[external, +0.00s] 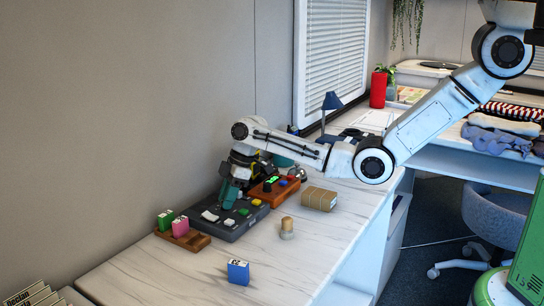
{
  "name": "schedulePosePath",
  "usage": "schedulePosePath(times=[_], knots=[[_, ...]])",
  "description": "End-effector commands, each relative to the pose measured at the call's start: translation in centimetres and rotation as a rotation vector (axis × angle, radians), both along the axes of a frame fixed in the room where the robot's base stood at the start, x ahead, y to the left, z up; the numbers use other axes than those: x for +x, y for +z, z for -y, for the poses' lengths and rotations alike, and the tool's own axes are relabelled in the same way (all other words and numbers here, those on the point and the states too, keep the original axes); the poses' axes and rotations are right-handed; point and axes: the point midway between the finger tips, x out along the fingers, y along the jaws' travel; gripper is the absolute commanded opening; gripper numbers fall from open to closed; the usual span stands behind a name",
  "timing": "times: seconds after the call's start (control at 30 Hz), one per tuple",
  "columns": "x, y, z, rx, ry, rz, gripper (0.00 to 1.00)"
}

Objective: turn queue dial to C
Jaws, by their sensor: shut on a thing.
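A dark grey control panel (237,226) lies on the marble counter, with a white switch and green and yellow buttons on its top. My gripper (228,203) points down at the back part of this panel, near the wall. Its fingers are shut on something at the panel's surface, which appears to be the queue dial. The dial itself is hidden by the fingers, so its pointer and letter marks cannot be read.
A wooden rack (184,238) with green and pink blocks stands left of the panel. A blue numbered block (238,272), a round wooden peg (287,228) and a brown parcel (319,199) stand on the counter. An orange box (270,194) with buttons sits behind the panel.

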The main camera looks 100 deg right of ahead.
Motion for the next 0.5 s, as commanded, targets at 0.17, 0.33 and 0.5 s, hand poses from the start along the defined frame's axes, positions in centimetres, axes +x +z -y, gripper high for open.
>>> schedulePosePath(times=[0.17, 0.33, 0.5], knots=[[0.01, 0.31, -0.28, 0.0, -0.163, 0.0, 0.0], [0.02, 0.25, -0.33, -0.001, -0.326, -0.001, 0.0], [0.06, 0.12, -0.43, 0.0, -0.487, 0.0, 0.0]])
